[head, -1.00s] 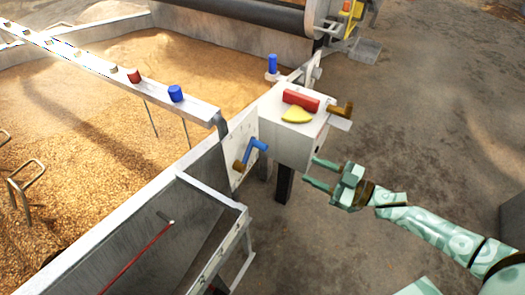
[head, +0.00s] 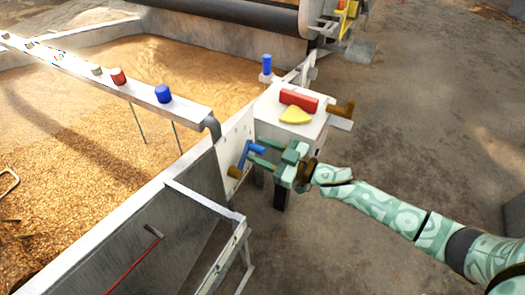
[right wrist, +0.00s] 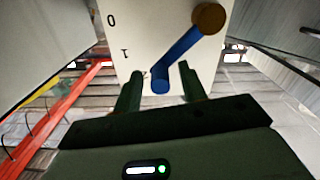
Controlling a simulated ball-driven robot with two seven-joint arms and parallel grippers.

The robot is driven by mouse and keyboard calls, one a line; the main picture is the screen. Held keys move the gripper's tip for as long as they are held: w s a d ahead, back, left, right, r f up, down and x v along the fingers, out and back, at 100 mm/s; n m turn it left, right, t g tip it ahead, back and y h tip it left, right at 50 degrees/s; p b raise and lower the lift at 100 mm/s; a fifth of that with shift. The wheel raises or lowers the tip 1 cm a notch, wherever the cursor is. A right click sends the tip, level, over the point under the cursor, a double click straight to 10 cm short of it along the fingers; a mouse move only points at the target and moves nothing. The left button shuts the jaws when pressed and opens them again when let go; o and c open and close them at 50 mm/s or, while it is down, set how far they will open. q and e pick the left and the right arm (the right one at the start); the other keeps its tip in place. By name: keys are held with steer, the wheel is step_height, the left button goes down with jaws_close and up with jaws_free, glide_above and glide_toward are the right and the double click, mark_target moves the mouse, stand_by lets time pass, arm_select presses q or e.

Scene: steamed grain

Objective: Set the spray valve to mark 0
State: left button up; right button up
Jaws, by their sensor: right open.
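The spray valve handle (head: 251,153) is a blue bar with a brown end, on the white marked plate (head: 233,140) at the side of the trough. In the right wrist view the blue bar (right wrist: 182,52) slants from the brown end (right wrist: 208,18) at upper right down to a rounded blue end. Marks 0 and 1 show on the plate (right wrist: 150,25) left of the bar; another mark lower down is partly hidden. My right gripper (head: 256,150) is open at the handle. Its fingertips (right wrist: 162,72) stand either side of the blue end; contact cannot be told. My left gripper is not in view.
A white box (head: 292,122) with a red bar and yellow pointer on top stands just behind my right gripper. A grain-filled bed (head: 60,140) lies left, with a white rail (head: 140,97) across it. Open floor (head: 430,110) lies to the right.

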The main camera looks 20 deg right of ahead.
jaws_close()
